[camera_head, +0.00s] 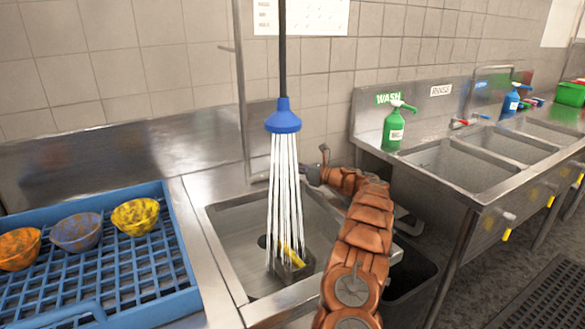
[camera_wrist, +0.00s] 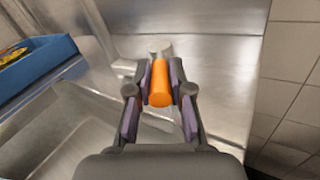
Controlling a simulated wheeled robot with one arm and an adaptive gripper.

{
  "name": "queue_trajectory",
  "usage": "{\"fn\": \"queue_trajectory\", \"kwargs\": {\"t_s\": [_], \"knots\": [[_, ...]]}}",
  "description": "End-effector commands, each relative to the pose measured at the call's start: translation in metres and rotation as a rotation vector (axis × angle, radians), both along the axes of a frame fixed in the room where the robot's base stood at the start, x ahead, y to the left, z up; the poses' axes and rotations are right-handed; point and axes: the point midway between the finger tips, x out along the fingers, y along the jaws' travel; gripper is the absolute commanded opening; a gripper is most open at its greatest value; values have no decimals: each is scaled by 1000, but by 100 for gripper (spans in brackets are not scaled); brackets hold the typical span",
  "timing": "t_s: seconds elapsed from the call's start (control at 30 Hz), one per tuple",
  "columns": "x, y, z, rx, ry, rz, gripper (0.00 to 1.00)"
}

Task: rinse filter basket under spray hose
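The blue spray hose head (camera_head: 283,118) hangs over the sink basin (camera_head: 231,247), with streams of water falling from it. A small dark box-shaped piece, likely the filter basket (camera_head: 292,270), sits in the basin with a yellow part (camera_head: 291,252) on it; the streams fall over it and partly hide it. My gripper (camera_wrist: 160,82) is at the back of the sink, away from the basket. Its fingers are closed on both sides of an orange cylindrical handle (camera_wrist: 160,92) with a grey knob beyond it.
A blue rack (camera_head: 130,262) with orange, blue-grey and yellow bowls stands on the left counter. On the right are a green soap bottle (camera_head: 394,130), a blue bottle (camera_head: 511,103) and several wash sinks (camera_head: 462,165). A dark bin (camera_head: 408,282) stands beside my arm. The tiled wall is close behind.

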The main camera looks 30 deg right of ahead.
Motion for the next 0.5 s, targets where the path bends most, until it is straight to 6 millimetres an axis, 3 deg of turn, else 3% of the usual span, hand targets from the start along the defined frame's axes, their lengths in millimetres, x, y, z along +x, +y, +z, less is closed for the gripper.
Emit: {"fn": "queue_trajectory", "kwargs": {"t_s": [0.2,0.5], "knots": [[0,0,0,0,0,0,44],[-1,0,0,-1,1,0,44]]}}
